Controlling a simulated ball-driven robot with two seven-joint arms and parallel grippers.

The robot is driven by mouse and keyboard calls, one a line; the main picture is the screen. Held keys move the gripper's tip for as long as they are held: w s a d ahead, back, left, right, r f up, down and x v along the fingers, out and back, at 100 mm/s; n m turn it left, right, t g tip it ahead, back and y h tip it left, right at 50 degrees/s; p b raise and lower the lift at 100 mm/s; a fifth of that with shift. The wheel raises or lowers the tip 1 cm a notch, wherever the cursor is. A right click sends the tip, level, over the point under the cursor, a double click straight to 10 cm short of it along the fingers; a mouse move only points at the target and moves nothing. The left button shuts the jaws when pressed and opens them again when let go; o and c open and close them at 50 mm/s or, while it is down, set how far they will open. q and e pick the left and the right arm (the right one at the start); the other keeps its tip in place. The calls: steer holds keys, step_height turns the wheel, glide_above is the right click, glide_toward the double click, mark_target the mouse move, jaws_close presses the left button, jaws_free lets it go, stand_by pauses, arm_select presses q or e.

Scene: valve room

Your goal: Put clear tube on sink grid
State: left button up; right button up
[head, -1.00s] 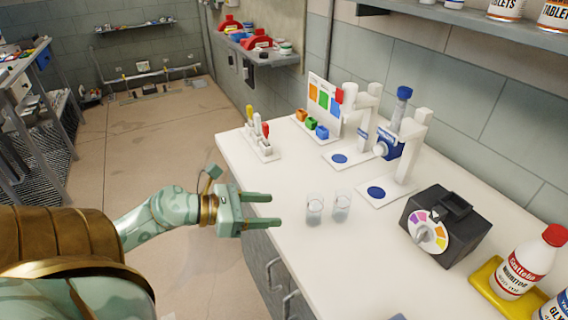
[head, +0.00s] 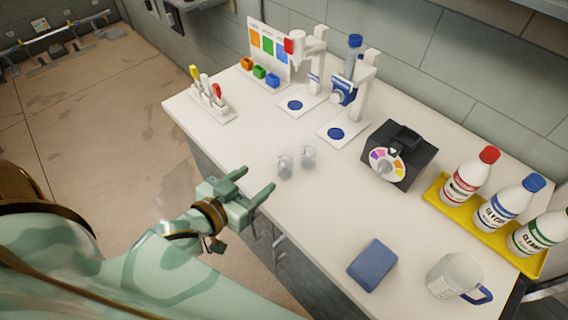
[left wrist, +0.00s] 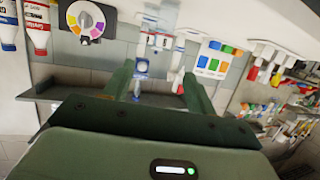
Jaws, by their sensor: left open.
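Two small clear cup-like vessels stand close together on the white counter: a left clear vessel (head: 285,167) and a right clear vessel (head: 308,156). A small rack (head: 212,103) at the counter's far left corner holds slim yellow, white and red-topped pieces. I cannot tell which thing is the clear tube. I make out no sink grid. My left gripper (head: 258,179) is open and empty at the counter's front edge, left of the clear vessels and apart from them. In the left wrist view its fingers (left wrist: 158,75) are spread. My right gripper is not in view.
Behind the vessels are two white stands with blue discs (head: 336,133), a dark dial box (head: 399,154) and colored blocks (head: 259,72). At right are bottles on a yellow tray (head: 435,186), a blue block (head: 373,265) and a mug (head: 453,275). The counter's front middle is clear.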

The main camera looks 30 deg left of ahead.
mark_target(281, 160)
arm_select(q)
steer(key=x, duration=0.7)
steer(key=shift+w+f+b, duration=0.1)
steer(key=shift+w+b, duration=0.1)
steer(key=shift+b, duration=0.2)
steer(key=shift+w, duration=0.2)
steer(key=x, duration=0.2)
steer(key=b+x, duration=0.1)
steer(key=x, duration=0.2)
steer(key=shift+s+f, duration=0.1)
steer(key=shift+f, duration=0.1)
steer(key=shift+w, duration=0.25)
steer(key=shift+s, duration=0.1)
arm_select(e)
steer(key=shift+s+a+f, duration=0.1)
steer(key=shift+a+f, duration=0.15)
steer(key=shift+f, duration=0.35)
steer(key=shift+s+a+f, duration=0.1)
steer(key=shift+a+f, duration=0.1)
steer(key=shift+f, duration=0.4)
arm_select(q)
steer(key=c, duration=1.1)
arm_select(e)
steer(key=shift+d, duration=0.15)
arm_select(q)
steer(key=shift+c, duration=0.2)
